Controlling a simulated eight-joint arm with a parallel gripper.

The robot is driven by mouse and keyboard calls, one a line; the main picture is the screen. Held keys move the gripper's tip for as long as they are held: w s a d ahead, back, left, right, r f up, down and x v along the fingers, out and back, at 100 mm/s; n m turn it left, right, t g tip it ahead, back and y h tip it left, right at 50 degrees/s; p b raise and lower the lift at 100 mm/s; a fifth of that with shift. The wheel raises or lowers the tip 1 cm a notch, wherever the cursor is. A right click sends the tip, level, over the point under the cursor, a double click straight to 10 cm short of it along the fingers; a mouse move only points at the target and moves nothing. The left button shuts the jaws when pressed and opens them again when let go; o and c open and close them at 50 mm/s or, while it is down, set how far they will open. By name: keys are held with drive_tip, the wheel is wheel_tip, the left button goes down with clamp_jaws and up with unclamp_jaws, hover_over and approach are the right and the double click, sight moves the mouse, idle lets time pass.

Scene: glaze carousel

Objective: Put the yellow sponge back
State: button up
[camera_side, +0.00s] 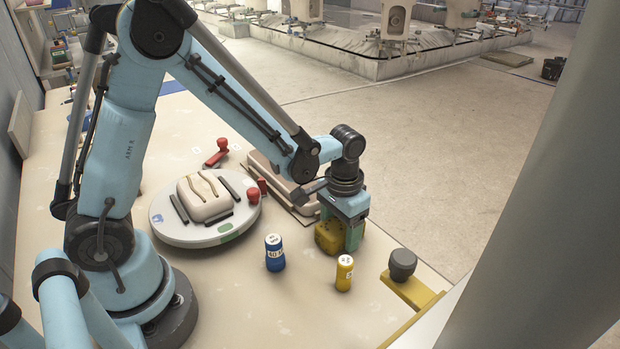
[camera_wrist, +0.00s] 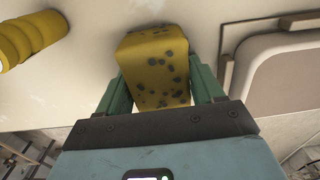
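The yellow sponge (camera_wrist: 155,65), a block with dark spots, is between the two green fingers of my gripper (camera_wrist: 157,82) in the wrist view. Both fingers lie against its sides, so the gripper looks shut on it. In the side view the sponge (camera_side: 328,238) is under my gripper (camera_side: 343,232), at or just above the table top; I cannot tell if it touches the table. The gripper points down, and a green finger covers the sponge's right side.
A shallow beige tray (camera_side: 283,184) lies just behind the gripper, near the table's far edge. A blue jar (camera_side: 274,253) and a yellow jar (camera_side: 344,273) stand in front. A round turntable (camera_side: 176,232) with a pale block is at left. A dark knob (camera_side: 402,264) on a yellow bracket is at right.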

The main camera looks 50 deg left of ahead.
sight(340, 223)
drive_tip(key=o, duration=0.4)
wheel_tip(340, 223, up, 12)
drive_tip(key=s+a+r+t, duration=0.2)
drive_tip(key=s+a+t, duration=0.2)
drive_tip(key=s+t, duration=0.3)
drive_tip(key=shift+s+a, duration=0.25)
drive_tip(key=shift+s, duration=0.3)
idle(0.3)
idle(0.4)
